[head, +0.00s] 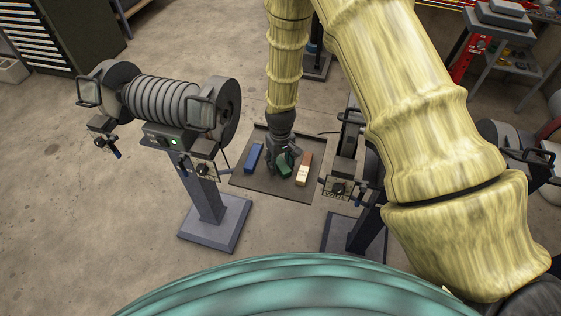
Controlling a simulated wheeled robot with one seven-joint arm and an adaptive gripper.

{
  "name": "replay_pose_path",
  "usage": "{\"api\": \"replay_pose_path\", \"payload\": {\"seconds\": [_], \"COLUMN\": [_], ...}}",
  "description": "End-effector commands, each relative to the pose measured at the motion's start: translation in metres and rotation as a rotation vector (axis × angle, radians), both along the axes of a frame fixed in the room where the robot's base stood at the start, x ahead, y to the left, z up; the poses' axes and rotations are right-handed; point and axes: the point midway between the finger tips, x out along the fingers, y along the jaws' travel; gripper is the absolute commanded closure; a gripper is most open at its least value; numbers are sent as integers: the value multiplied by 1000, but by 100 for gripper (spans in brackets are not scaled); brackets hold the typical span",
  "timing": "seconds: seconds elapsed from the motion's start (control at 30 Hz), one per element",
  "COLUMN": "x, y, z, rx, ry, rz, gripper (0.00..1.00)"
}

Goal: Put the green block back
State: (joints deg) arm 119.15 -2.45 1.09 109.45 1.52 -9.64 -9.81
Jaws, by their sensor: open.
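The green block (284,167) lies on a dark flat mat (252,188) on the floor, between a blue block and a brown and cream block. My gripper (285,155) points down at the green block from above, its fingers open around or just over the block's upper end. The fingers hide part of the block, and I cannot tell whether they touch it. My yellow arm comes down from the top of the picture.
The blue block (254,157) lies left on the mat; the brown and cream block (303,170) lies right, close to my gripper. A grey machine with a ribbed drum (163,100) stands left on a pedestal. Another stand (340,185) is close on the right. Open floor lies far left.

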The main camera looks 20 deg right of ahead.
Motion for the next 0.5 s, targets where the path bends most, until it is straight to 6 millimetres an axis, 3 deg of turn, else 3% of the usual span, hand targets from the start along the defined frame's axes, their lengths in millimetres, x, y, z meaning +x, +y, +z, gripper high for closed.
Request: {"api": "replay_pose_path", "payload": {"seconds": [0.5], "x": [1], "y": [0], "z": [46], "rx": [0], "ry": [-2], "rz": [0], "gripper": [48]}}
